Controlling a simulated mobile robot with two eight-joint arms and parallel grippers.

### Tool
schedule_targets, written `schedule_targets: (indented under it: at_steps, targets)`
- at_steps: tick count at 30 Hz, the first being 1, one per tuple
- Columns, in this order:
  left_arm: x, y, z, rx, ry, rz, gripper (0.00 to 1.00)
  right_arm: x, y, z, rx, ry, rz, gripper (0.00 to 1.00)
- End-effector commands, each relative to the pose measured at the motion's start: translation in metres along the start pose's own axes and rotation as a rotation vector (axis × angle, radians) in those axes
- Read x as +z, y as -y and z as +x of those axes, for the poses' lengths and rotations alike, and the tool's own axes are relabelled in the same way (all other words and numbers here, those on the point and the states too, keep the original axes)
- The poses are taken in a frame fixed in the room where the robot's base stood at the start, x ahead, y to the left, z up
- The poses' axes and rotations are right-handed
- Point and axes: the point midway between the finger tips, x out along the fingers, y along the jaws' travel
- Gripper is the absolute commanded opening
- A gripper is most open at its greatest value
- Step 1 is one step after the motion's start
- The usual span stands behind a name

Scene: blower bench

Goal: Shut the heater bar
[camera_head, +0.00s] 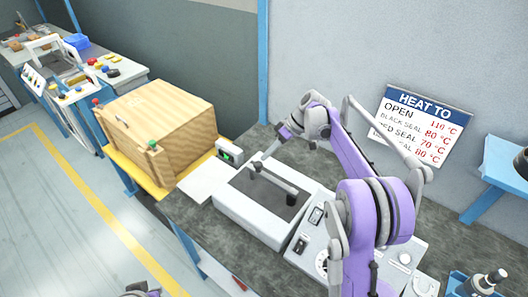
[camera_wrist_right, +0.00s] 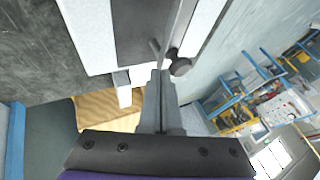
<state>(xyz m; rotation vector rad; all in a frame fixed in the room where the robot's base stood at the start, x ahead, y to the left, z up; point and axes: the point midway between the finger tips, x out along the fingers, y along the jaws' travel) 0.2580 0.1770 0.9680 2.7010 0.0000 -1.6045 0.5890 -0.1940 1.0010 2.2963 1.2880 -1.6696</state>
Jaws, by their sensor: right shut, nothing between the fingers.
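The heater bar (camera_head: 274,180) is a grey bar over the dark top plate of a light grey machine (camera_head: 249,222). It stands above the plate at its right end; I cannot tell its exact angle. My right gripper (camera_head: 265,159) reaches down from the upper right to the bar's far-left end, fingers together and empty. In the right wrist view, the shut fingers (camera_wrist_right: 160,75) are beside the dark round end of the bar (camera_wrist_right: 180,67). I cannot tell whether they touch it.
A wooden box (camera_head: 165,125) on a yellow-edged stand is left of the machine. A small unit with a green display (camera_head: 229,152) sits behind its left corner. A control panel (camera_head: 318,235) is at right. A heat sign (camera_head: 420,125) is at the wall. The bench front is clear.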

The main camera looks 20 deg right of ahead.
Motion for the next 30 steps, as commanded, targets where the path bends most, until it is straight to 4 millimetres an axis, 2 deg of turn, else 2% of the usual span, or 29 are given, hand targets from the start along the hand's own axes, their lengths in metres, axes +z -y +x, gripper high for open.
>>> schedule_targets:
  at_steps: [20, 25, 30]
  targets:
    - [0.0, 0.0, 0.0, 0.0, 0.0, 0.0, 0.0, 0.002, 0.001, -0.002, 0.003, -0.003, 0.007, 0.0]
    - [-0.001, 0.0, -0.001, 0.0, -0.001, 0.0, 0.0, 0.002, 0.001, -0.021, 0.004, -0.004, 0.007, 0.0]
    - [-0.002, 0.0, -0.002, 0.0, -0.002, 0.0, 0.0, 0.003, 0.001, -0.057, 0.005, -0.005, 0.009, 0.0]
